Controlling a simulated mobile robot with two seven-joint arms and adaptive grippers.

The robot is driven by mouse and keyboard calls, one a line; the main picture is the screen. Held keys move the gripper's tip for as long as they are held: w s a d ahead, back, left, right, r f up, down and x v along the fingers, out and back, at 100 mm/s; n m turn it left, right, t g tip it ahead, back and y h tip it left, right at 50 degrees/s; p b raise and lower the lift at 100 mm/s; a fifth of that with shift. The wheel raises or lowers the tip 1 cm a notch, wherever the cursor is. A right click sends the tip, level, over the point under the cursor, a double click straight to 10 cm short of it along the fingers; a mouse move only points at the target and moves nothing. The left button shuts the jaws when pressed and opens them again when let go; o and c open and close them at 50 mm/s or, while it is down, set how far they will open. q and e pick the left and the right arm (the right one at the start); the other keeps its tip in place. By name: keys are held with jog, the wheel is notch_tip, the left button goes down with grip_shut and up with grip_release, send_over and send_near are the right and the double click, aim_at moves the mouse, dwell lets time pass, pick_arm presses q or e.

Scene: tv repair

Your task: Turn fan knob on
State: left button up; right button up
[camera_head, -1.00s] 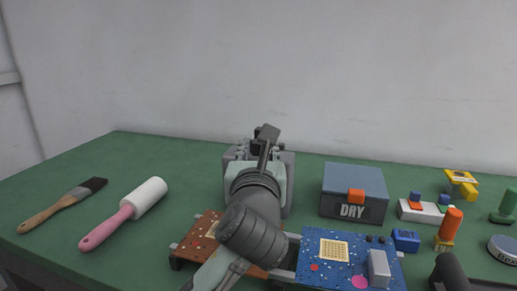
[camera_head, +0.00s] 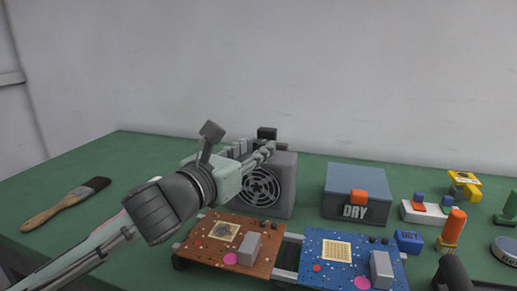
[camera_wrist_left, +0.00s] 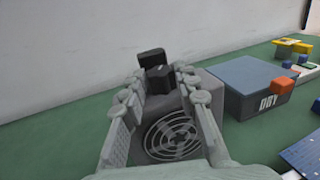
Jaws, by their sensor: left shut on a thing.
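The fan (camera_head: 285,188) is a grey box with a round grille on its front, standing on the green table behind the circuit boards. A black knob (camera_head: 267,133) sits on its top; it also shows in the left wrist view (camera_wrist_left: 152,58). My left gripper (camera_head: 262,151) reaches in from the left over the fan's top. In the left wrist view its two fingers (camera_wrist_left: 160,86) stand on either side of the knob and are shut on it. The finger contact itself is partly hidden.
A brown board (camera_head: 195,250) and a blue board (camera_head: 312,265) lie in front of the fan. A grey DRY box (camera_head: 355,180) stands to the right. A paintbrush (camera_head: 65,205) lies at left. A paint roller (camera_head: 117,222) is mostly hidden behind my arm.

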pick_arm(q)
jog(key=m+g+h, duration=0.3)
jog(key=w+a+m+g+h, duration=0.1)
jog(key=h, duration=0.1)
jog(key=shift+r+m+g, duration=0.1)
jog(key=shift+m+g, duration=0.2)
jog(key=shift+g, duration=0.1)
jog(key=m+g+h+b, duration=0.1)
jog(key=m+g+h, duration=0.1)
jog(key=shift+w+a+g, duration=0.1)
jog(key=shift+g, duration=0.2)
jog(key=shift+m+g+h, duration=0.4)
jog(key=shift+m+g, duration=0.2)
jog(key=shift+g, duration=0.2)
pick_arm(e)
jog(key=w+a+r, duration=0.1)
jog(key=w+r, duration=0.2)
jog(key=r, duration=0.2)
jog(key=shift+r+t, duration=0.25)
jog(key=shift+t, duration=0.05)
jog(key=shift+w, duration=0.1)
pick_arm(q)
jog(key=o, duration=1.2)
jog(key=shift+c, duration=0.2)
jog(key=v, duration=1.2)
